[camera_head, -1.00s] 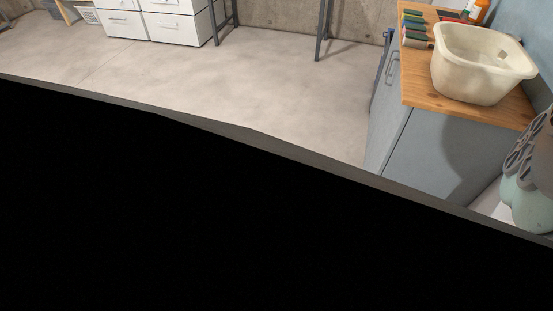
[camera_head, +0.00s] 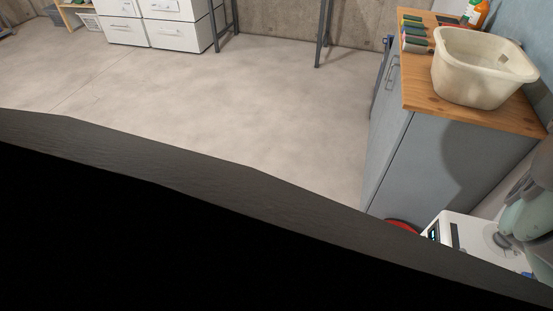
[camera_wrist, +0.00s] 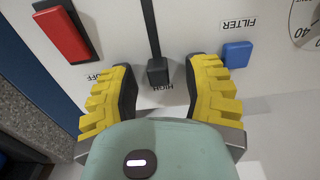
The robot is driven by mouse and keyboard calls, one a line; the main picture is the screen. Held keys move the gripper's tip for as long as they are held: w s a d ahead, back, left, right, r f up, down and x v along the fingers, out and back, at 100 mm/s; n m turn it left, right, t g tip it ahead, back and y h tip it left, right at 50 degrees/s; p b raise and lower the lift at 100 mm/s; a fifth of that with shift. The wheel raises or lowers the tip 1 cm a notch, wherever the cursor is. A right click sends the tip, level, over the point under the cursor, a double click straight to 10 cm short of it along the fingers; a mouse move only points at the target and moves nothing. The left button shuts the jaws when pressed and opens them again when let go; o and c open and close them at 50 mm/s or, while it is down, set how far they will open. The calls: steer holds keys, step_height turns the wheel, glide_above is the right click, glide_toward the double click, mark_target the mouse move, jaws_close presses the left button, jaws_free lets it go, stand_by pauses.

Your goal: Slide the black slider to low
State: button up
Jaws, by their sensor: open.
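The black slider (camera_wrist: 158,72) is a small dark block on the white panel in the wrist view. It sits at the near end of a dark straight slot (camera_wrist: 149,28), beside the upside-down HIGH label. My gripper (camera_wrist: 160,66) has yellow fingers with dark inner pads, one on each side of the slider. The fingers are open, with a visible gap between each and the slider. No LOW label shows. In the head view the white panel (camera_head: 456,222) is at the lower right, partly hidden by my arm; the slider cannot be made out there.
In the wrist view, a red switch (camera_wrist: 63,35) with an OFF label lies left and a blue FILTER button (camera_wrist: 236,54) right. A dial (camera_wrist: 309,25) is at the upper right corner. A grey cabinet (camera_head: 420,160) carries a cream basin (camera_head: 475,75). The floor is clear.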

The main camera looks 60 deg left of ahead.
steer(key=shift+o, duration=0.3)
jaws_close()
steer(key=shift+s+a+r+p, duration=0.25)
steer(key=shift+s+a+p, duration=0.15)
steer(key=shift+p, duration=0.45)
steer(key=s+a+p, duration=0.2)
steer(key=a+p, duration=0.1)
steer(key=s+a+p, duration=0.1)
steer(key=a+p, duration=0.1)
steer(key=shift+s+a+f, duration=0.1)
steer(key=shift+s, duration=0.3)
steer(key=shift+s+a+f+p, duration=0.15)
steer(key=shift+s+a+p, duration=0.2)
steer(key=shift+s+a, duration=0.15)
